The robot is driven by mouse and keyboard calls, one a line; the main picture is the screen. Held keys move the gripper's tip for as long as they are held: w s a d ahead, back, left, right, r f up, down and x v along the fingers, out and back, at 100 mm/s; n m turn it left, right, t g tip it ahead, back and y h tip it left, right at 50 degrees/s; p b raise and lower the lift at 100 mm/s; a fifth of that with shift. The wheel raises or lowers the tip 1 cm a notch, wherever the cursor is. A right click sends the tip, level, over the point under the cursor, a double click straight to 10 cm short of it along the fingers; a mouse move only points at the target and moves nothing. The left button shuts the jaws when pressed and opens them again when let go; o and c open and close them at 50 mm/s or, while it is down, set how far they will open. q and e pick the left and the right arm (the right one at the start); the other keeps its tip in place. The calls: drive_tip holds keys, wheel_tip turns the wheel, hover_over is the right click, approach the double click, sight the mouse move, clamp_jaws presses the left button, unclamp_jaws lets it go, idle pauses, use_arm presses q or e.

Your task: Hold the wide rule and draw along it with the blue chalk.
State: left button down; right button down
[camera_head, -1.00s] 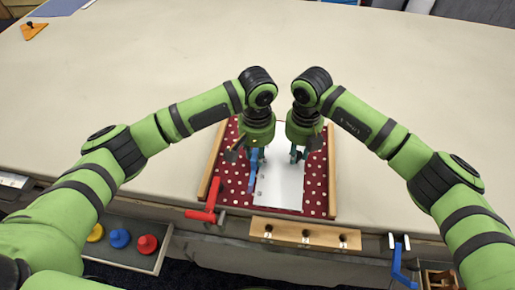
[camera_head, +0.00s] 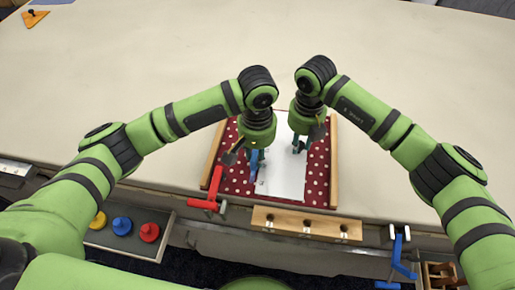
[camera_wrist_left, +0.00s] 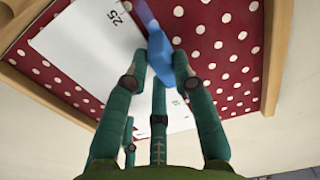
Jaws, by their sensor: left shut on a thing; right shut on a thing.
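My left gripper (camera_head: 257,156) is shut on a blue piece that slants over the left part of the white surface; the piece also shows between its fingers in the left wrist view (camera_wrist_left: 158,50). The wide rule (camera_wrist_left: 95,35) seems to be the white strip with "25" and tick marks beside that piece; where it ends on the white sheet (camera_head: 283,183) is hard to tell. My right gripper (camera_head: 299,147) is shut, low over the sheet's right side. The blue chalk cannot be made out; the fingers hide what they hold.
The sheet lies on a red dotted cloth (camera_head: 318,185) between wooden side strips (camera_head: 334,165). A red clamp (camera_head: 213,188) and a blue clamp (camera_head: 400,258) sit at the table's front edge, with a wooden block (camera_head: 306,224) between them.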

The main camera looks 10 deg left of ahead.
use_arm(q)
drive_tip(key=shift+s, duration=0.2)
drive_tip(key=shift+s+f, duration=0.15)
drive_tip(key=shift+s, duration=1.75)
drive_tip(key=shift+s, duration=0.1)
drive_tip(key=shift+s, duration=0.9)
wheel_tip(320, 180, up, 7)
drive_tip(key=shift+w, duration=0.1)
